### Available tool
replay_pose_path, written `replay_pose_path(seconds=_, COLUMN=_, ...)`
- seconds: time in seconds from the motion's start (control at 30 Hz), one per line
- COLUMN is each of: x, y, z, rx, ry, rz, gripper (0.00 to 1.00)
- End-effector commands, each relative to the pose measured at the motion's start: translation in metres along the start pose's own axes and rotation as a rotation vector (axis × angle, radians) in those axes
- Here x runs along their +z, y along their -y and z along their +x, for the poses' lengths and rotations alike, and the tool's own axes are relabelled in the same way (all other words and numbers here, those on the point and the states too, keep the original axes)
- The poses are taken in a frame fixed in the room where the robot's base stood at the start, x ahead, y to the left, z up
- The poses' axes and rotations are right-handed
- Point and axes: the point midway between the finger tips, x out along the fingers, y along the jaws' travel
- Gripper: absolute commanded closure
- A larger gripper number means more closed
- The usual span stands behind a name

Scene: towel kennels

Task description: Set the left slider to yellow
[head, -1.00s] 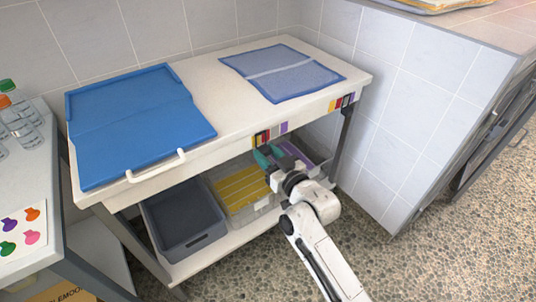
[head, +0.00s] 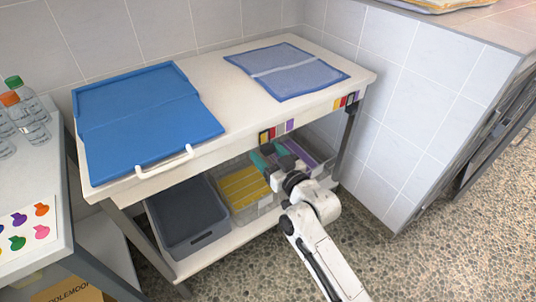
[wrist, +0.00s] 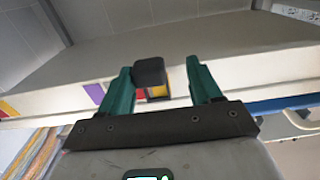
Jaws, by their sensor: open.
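The left slider is a black block (wrist: 150,70) on the front edge of the white table (head: 215,148). Its colour strip (head: 290,125) shows in the head view, with the dark slider (head: 266,136) at its left part and purple at its right end. In the wrist view a bit of yellow (wrist: 158,91) shows just under the block, and a purple patch (wrist: 95,93) lies to its left. My gripper (wrist: 160,82) is open, its teal fingers on either side of the block with gaps visible. Whether the fingers reach its depth is unclear.
A second colour strip (head: 346,100) is at the table's right end. A white handle (head: 163,163) juts from the front left. Bins, including a grey one (head: 190,240), stand below.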

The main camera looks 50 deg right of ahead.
Motion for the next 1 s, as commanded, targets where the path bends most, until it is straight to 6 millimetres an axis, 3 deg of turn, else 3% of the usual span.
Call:
replay_pose_path(seconds=0.17, x=-0.001, y=0.000, z=-0.016, rx=-0.001, ry=0.000, rz=0.000, gripper=0.36)
replay_pose_path(seconds=0.6, x=0.000, y=0.001, z=-0.092, rx=-0.001, ry=0.002, rz=-0.002, gripper=0.36)
replay_pose_path(seconds=0.8, x=0.000, y=0.001, z=-0.106, rx=-0.001, ry=0.000, rz=-0.001, gripper=0.36)
replay_pose_path(seconds=1.0, x=0.000, y=0.001, z=-0.108, rx=-0.001, ry=0.000, rz=-0.001, gripper=0.36)
